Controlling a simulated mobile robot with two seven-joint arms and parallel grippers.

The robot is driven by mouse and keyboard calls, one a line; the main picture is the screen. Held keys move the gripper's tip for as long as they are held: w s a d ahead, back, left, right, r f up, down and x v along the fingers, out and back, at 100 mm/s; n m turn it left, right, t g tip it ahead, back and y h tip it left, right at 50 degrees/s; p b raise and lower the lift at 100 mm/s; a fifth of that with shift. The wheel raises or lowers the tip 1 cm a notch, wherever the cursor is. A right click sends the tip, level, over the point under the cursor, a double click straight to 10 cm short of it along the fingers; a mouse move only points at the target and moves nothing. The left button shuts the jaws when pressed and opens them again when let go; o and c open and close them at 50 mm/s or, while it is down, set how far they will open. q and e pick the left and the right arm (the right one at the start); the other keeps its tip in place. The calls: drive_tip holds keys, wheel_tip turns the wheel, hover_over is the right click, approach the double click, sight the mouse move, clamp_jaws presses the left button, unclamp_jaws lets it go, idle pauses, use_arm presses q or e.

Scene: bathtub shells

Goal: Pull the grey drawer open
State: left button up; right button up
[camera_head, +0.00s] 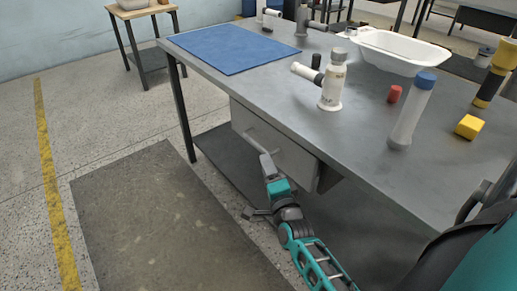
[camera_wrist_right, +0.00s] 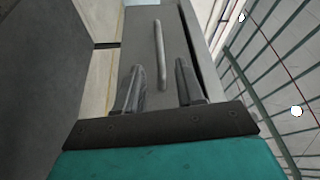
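The grey drawer (camera_head: 285,150) hangs under the near side of the metal table, and its front looks close to flush. Its bar handle (camera_head: 255,140) is partly hidden by my right gripper (camera_head: 267,162), which is in front of the drawer. In the right wrist view, the drawer front (camera_wrist_right: 135,40) and its handle (camera_wrist_right: 161,55) lie straight ahead. My right gripper (camera_wrist_right: 158,85) is open there, its two fingers apart on either side of the handle's line. The handle's near end looks close to the fingertips; contact cannot be told. My left gripper is not in view.
The table top (camera_head: 285,105) holds a blue mat (camera_head: 235,48), a white bottle (camera_head: 332,85), a blue-capped tube (camera_head: 410,110), a red piece (camera_head: 394,94), a yellow block (camera_head: 468,127) and a white tub shell (camera_head: 400,50). A dark floor mat (camera_head: 150,220) lies clear before the table.

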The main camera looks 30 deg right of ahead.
sight(258, 144)
drive_tip(key=b+x, duration=0.1)
drive_tip(key=x, duration=0.7)
drive_tip(key=shift+w+d+b, duration=0.1)
drive_tip(key=shift+w+b, duration=0.25)
drive_tip(key=shift+w, duration=0.05)
drive_tip(key=shift+c, duration=0.4)
drive_tip(key=c, duration=0.3)
clamp_jaws()
